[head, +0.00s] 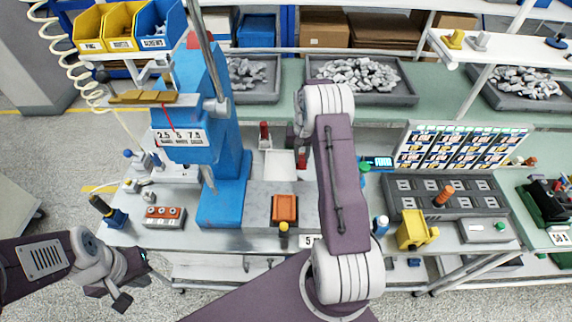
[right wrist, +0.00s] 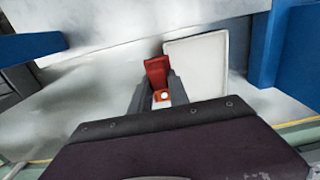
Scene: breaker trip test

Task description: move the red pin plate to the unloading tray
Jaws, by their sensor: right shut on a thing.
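The red pin plate (right wrist: 156,71) is between the grey fingers of my right gripper (right wrist: 158,90), which is shut on it, in the right wrist view. An orange part with a white round spot shows at its lower end. In the head view a red piece (head: 302,162) shows beside my right arm, which hides most of the right gripper. A shallow white tray (head: 280,164), seemingly the unloading tray, lies just left of it; it also shows in the right wrist view (right wrist: 197,62), right of the plate. My left gripper (head: 109,296) is open and empty at the lower left.
A blue press (head: 225,185) stands left of the white tray. An orange-brown block (head: 284,208) sits in front of the tray. Another red piece (head: 264,130) stands behind it. A grey fixture (head: 445,200) and a yellow block (head: 415,231) are to the right.

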